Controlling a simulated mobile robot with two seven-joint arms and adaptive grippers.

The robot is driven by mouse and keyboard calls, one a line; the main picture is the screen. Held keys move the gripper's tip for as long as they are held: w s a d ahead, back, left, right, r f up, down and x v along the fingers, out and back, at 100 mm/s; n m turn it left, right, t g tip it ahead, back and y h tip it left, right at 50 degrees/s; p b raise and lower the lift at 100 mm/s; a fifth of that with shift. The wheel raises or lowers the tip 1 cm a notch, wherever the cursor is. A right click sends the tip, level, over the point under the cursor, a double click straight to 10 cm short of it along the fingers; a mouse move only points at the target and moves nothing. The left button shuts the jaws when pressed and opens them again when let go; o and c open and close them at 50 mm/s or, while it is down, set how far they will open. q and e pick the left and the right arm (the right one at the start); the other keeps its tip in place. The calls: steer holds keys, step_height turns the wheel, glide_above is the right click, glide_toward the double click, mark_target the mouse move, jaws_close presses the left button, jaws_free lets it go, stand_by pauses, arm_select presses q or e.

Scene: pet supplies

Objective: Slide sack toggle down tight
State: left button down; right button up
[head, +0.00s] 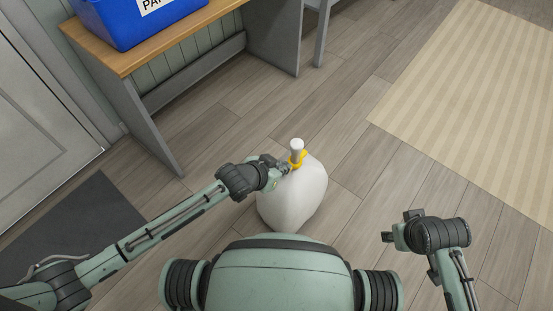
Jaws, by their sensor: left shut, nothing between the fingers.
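A white sack (296,196) stands upright on the wooden floor in front of me. A yellow toggle (297,160) sits around its narrow neck, near the sack's shoulder. The gathered white top (297,145) sticks up above the toggle. My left gripper (287,168) is shut and empty, with its fingertips right beside the toggle on its left; I cannot tell whether they touch it. My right gripper (390,227) is apart from the sack, to its right above the floor. Its fingers are too small and turned to tell whether they are open. The sack's lower front is partly hidden by my body.
A wooden-topped bench (180,45) with a blue bin (130,20) stands at the upper left. A striped beige rug (480,100) lies at the right. A dark mat (80,225) lies at the left by a door (40,120). The floor around the sack is clear.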

arm_select(q)
steer(key=w+d+r+p+v, duration=0.1)
steer(key=p+v, duration=0.4)
steer(key=v, duration=0.7)
steer(key=shift+r, duration=0.65)
arm_select(e)
steer(key=s+f+g, duration=0.1)
steer(key=s+f, duration=0.3)
steer(key=f, duration=1)
steer(key=shift+d, duration=0.45)
arm_select(q)
steer(key=shift+a, duration=0.2)
arm_select(e)
steer(key=shift+s+f, duration=0.1)
